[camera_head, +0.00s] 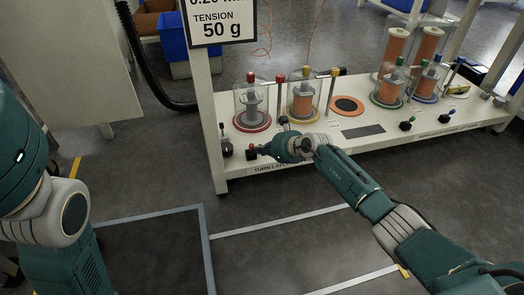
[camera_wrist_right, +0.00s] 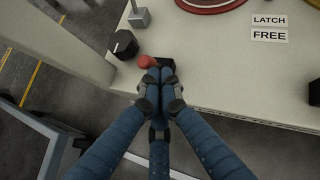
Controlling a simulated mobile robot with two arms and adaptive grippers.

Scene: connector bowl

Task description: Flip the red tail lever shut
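The red tail lever shows as a red knob on a dark base (camera_head: 251,149) at the front left edge of the white bench. In the right wrist view its red knob (camera_wrist_right: 146,61) is just left of my fingertips, and its dark base is partly hidden behind them. My right gripper (camera_head: 267,150) reaches it from the right in the head view. In the right wrist view its fingers (camera_wrist_right: 158,77) are together, with nothing visible between them. They are at or very near the lever; contact is unclear. Of my left arm only links show; its gripper is out of view.
A black knob (camera_wrist_right: 123,44) sits left of the lever, with a grey post (camera_wrist_right: 139,16) behind. A label reading LATCH FREE (camera_wrist_right: 269,28) lies to the right. Glass-covered spools (camera_head: 303,98) stand farther back. A tension sign (camera_head: 222,21) rises at the bench's left end.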

